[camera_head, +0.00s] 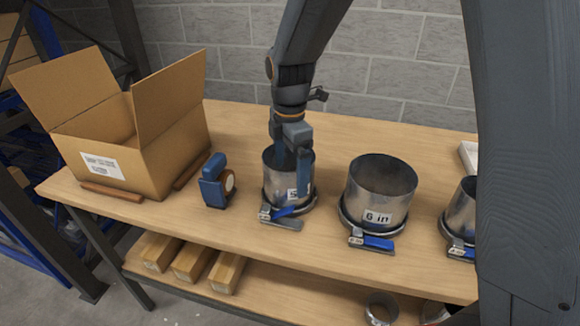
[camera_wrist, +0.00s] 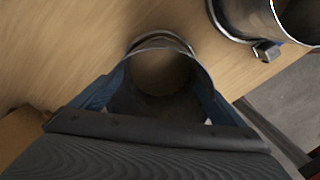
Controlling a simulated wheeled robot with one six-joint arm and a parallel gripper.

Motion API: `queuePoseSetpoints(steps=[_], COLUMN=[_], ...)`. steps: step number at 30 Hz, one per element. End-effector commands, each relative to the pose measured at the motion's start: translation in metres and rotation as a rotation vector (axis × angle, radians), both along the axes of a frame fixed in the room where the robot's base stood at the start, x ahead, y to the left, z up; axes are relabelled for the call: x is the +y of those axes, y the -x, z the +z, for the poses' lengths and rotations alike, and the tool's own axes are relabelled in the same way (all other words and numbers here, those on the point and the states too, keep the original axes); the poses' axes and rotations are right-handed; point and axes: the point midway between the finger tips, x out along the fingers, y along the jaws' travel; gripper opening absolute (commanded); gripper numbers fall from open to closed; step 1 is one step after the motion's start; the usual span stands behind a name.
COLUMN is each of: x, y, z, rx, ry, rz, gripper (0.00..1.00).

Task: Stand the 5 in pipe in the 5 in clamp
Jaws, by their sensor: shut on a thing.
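The 5 in pipe (camera_head: 276,182) is a shiny metal cylinder, upright within the ring of the 5 in clamp (camera_head: 282,221), which has a blue lever at its front. My gripper (camera_head: 293,165) is above and around the pipe, shut on its wall, with one blue finger in front of the label, so only part of the "5" shows. In the wrist view the pipe (camera_wrist: 160,48) is between my gripper's fingers (camera_wrist: 155,95), with its round opening facing the camera. Whether the pipe's bottom rests fully on the table is hidden by the clamp ring.
To the right, a 6 in pipe (camera_head: 381,187) stands in its clamp (camera_head: 371,241), and another pipe (camera_head: 461,212) is partly hidden by my arm. A blue tape dispenser (camera_head: 213,186) and an open cardboard box (camera_head: 135,140) stand left. The wooden table (camera_head: 240,130) is clear behind the pipes.

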Motion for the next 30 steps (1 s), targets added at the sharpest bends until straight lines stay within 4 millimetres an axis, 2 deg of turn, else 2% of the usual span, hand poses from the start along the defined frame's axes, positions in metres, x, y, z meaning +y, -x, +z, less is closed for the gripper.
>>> queuePoseSetpoints(steps=[5, 6, 7, 17, 30], x=[0.0, 0.0, 0.0, 0.0, 0.0], y=[0.0, 0.0, 0.0, -0.001, -0.001], z=[0.0, 0.0, 0.0, 0.006, 0.069], rx=[-0.001, -0.001, -0.001, -0.003, -0.003], ry=[0.0, 0.0, 0.0, -0.001, -0.001], rz=[0.0, 0.0, 0.0, 0.0, 0.0], gripper=[0.67, 0.96, 1.0, 1.0, 1.0])
